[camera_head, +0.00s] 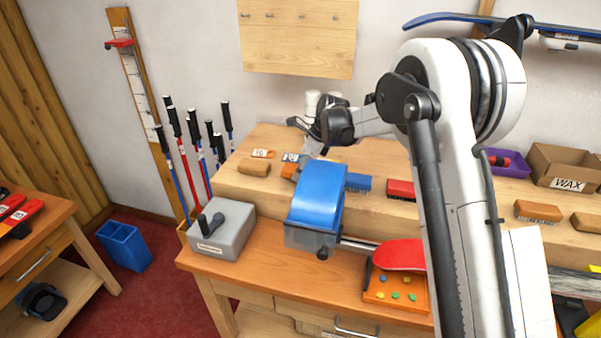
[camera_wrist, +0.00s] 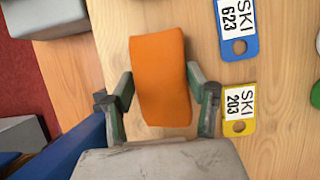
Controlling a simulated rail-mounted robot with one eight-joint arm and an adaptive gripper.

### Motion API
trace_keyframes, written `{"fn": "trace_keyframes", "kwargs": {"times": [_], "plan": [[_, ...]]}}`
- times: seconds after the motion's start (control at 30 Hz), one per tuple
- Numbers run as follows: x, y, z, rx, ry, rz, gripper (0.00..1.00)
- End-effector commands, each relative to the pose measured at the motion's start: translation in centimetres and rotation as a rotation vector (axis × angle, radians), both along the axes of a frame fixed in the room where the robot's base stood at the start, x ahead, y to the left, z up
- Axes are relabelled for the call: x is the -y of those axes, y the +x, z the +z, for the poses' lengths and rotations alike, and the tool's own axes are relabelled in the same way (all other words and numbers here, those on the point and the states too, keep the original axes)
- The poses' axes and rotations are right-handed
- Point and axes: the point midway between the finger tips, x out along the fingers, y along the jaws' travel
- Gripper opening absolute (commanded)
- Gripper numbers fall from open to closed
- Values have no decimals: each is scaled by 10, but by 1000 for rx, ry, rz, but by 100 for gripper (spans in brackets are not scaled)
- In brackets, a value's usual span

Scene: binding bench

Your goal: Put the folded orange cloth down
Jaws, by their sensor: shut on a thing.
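The folded orange cloth (camera_wrist: 160,65) is a flat, rounded bundle between the two fingers of my gripper (camera_wrist: 162,85) in the wrist view. My gripper is shut on it, one finger on each side, above the pale wooden bench top (camera_wrist: 100,35). I cannot tell the gap between cloth and wood. In the head view my gripper (camera_head: 308,150) is over the raised rear shelf of the bench, behind the blue machine cover (camera_head: 316,195). A small bit of the orange cloth (camera_head: 288,171) shows there; the cover and gripper hide the rest.
A blue ski tag (camera_wrist: 237,28) and a yellow ski tag (camera_wrist: 235,108) lie right of the cloth. A tan block (camera_head: 254,169) and a blue brush (camera_head: 358,182) flank the gripper on the shelf. A grey box (camera_head: 222,230) stands at the front left.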

Motion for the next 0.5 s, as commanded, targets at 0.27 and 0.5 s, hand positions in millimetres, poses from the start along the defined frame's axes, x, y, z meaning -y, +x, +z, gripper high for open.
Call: {"fn": "trace_keyframes", "kwargs": {"times": [0.27,0.5], "plan": [[0,0,-16,0,0,0,28],[0,0,-19,0,0,0,54]]}}
